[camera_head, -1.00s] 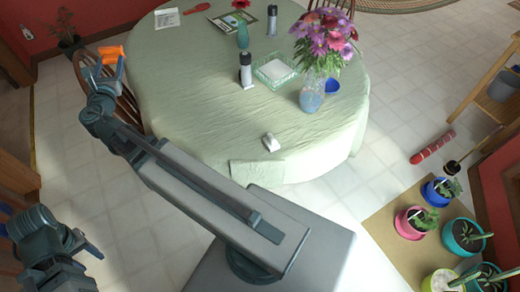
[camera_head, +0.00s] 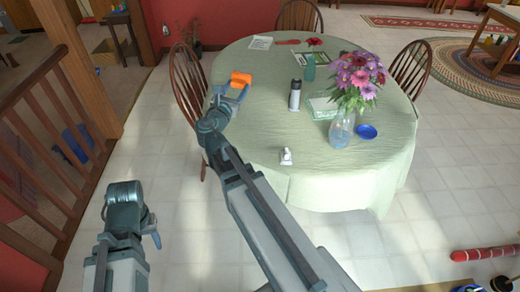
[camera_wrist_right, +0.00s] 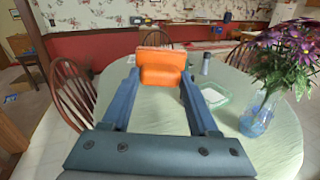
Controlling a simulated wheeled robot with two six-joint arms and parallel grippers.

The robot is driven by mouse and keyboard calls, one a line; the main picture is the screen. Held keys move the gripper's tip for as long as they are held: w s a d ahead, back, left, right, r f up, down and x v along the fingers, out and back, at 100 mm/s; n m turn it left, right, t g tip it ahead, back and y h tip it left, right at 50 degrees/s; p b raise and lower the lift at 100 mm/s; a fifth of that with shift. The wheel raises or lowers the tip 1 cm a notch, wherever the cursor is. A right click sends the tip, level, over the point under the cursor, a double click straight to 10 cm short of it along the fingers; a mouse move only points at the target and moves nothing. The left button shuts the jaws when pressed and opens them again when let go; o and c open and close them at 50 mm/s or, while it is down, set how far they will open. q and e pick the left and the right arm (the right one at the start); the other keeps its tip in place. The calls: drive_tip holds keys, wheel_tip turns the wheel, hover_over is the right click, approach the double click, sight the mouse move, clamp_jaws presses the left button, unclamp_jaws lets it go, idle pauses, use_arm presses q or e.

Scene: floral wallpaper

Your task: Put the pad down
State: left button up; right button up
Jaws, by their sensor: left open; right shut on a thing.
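The orange pad (camera_head: 241,79) is held between the fingers of my right gripper (camera_head: 232,91), over the left edge of the round table (camera_head: 245,150). In the right wrist view the orange pad (camera_wrist_right: 161,70) stands upright between the two blue fingers (camera_wrist_right: 157,88). I cannot tell how high it is above the cloth. My left gripper (camera_head: 152,232) is low at the left, away from the table and empty. Only part of its fingers shows.
The table carries a dark bottle (camera_head: 295,95), a glass tray (camera_head: 322,108), a flower vase (camera_head: 341,128), a blue bowl (camera_head: 366,131) and a small white object (camera_head: 286,156). Wooden chairs (camera_head: 188,85) stand around it.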

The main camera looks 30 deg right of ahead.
drive_tip(key=s+a+f+g+b, duration=0.1)
drive_tip(key=a+f+b, duration=0.3)
drive_tip(key=f+b, duration=0.95)
drive_tip(key=s+a+f+b, duration=0.1)
drive_tip(key=a+f+b, duration=0.3)
drive_tip(key=f+b, duration=1)
drive_tip(key=b, duration=0.1)
hover_over(251, 151)
wheel_tip(251, 151, down, 3)
drive_tip(key=shift+f+h, duration=0.1)
drive_tip(key=shift+h, duration=0.3)
drive_tip(key=shift+b, duration=0.3)
wheel_tip(251, 151, down, 4)
drive_tip(key=b, duration=0.3)
drive_tip(key=shift+r, duration=0.25)
drive_tip(key=shift+a+f+b, duration=0.1)
drive_tip(key=shift+f+b, duration=0.05)
drive_tip(key=shift+b, duration=0.2)
drive_tip(key=o, duration=1.2)
